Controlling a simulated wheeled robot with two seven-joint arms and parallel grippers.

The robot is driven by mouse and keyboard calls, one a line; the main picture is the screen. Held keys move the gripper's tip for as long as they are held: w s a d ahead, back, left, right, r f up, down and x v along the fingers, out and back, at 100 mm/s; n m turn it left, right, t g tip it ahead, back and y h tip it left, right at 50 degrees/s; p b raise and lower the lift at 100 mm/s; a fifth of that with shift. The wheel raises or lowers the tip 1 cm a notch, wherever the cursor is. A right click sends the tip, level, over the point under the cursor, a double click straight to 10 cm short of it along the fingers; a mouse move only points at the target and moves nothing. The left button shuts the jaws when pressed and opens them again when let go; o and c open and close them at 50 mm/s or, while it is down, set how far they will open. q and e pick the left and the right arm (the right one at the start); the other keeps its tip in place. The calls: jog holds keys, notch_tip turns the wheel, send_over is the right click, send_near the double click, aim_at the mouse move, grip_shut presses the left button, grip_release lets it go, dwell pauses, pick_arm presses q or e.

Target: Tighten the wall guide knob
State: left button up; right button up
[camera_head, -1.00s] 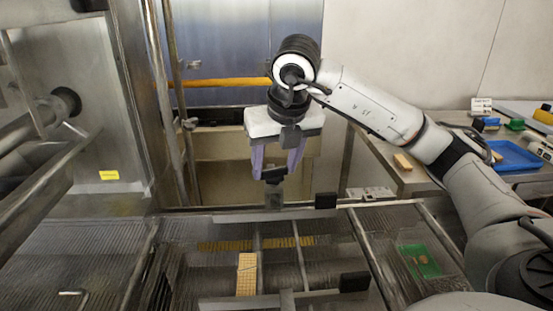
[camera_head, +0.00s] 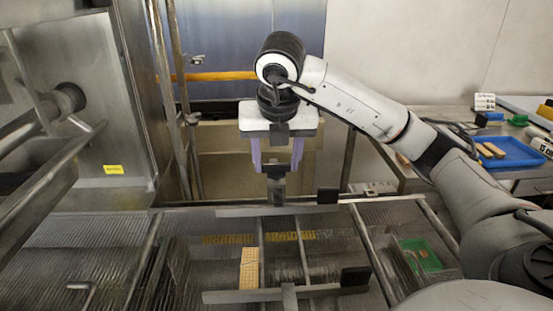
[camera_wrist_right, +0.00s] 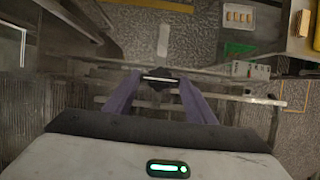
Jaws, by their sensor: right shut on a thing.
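The wall guide knob (camera_head: 276,171) is a small dark piece on a grey upright at the far edge of the mesh belt. It also shows as a dark shape in the right wrist view (camera_wrist_right: 160,76). My right gripper (camera_head: 276,162) points down from above, with its two purple fingers on either side of the knob, shut on it. In the right wrist view, the fingers (camera_wrist_right: 160,84) converge on the knob, whose lower part is hidden. A far guide rail (camera_head: 240,212) runs beside the upright. My left gripper is not in view.
A near guide rail (camera_head: 240,297) crosses the mesh belt (camera_head: 330,240). A tan wafer block (camera_head: 249,268) lies between the rails. Black blocks (camera_head: 354,277) stand at the rail ends. A side table with a blue tray (camera_head: 515,152) is at right. A steel housing stands at left.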

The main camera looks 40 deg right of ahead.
jog(key=o, duration=1)
jog(key=shift+o, duration=0.2)
jog(key=p+v, duration=0.3)
jog(key=v, duration=0.7)
jog(key=shift+r, duration=0.2)
